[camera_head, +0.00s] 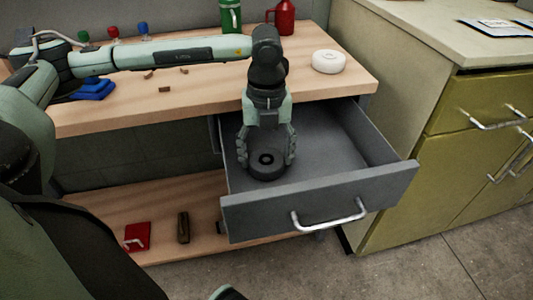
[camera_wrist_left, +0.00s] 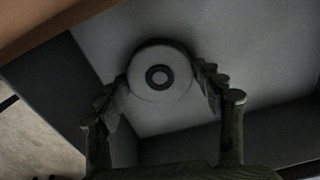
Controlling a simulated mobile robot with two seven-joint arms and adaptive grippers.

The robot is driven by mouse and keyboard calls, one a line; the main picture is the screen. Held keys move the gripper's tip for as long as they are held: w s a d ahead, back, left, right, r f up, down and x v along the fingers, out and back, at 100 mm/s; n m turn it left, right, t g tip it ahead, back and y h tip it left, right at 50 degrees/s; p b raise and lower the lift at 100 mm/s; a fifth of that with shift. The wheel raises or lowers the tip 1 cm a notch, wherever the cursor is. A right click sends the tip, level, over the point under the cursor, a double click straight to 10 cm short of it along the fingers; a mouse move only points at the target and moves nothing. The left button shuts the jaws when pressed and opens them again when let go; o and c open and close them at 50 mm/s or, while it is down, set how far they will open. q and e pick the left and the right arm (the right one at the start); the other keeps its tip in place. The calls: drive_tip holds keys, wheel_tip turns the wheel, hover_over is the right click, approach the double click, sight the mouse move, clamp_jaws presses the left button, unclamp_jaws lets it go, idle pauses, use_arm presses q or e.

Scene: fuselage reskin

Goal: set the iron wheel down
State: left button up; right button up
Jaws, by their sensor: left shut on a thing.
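The iron wheel (camera_head: 267,160) is a dark round disc with a ring at its centre. My left gripper (camera_head: 267,150) points down into the open grey drawer (camera_head: 345,140) and is shut on the wheel, one finger on each side. In the left wrist view the wheel (camera_wrist_left: 160,75) lies between the fingertips (camera_wrist_left: 160,90), over the drawer's floor. I cannot tell whether the wheel touches the drawer floor. My right gripper is not in view.
A wooden workbench (camera_head: 210,85) stands above the drawer, with a white roll (camera_head: 328,62), a red can (camera_head: 281,17), a green bottle (camera_head: 230,15) and blue cloths (camera_head: 93,90) on it. Olive cabinets (camera_head: 470,140) stand at right. The drawer's right part is empty.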

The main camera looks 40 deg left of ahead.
sight(267, 159)
use_arm(q)
drive_tip(key=o, duration=1.8)
drive_tip(key=shift+c, duration=0.2)
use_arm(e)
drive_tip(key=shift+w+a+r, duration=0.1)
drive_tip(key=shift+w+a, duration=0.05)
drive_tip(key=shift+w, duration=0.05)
use_arm(q)
drive_tip(key=shift+r, duration=0.35)
wheel_tip(267, 159, up, 12)
drive_tip(key=shift+f+p, duration=0.25)
drive_tip(key=shift+p, duration=0.1)
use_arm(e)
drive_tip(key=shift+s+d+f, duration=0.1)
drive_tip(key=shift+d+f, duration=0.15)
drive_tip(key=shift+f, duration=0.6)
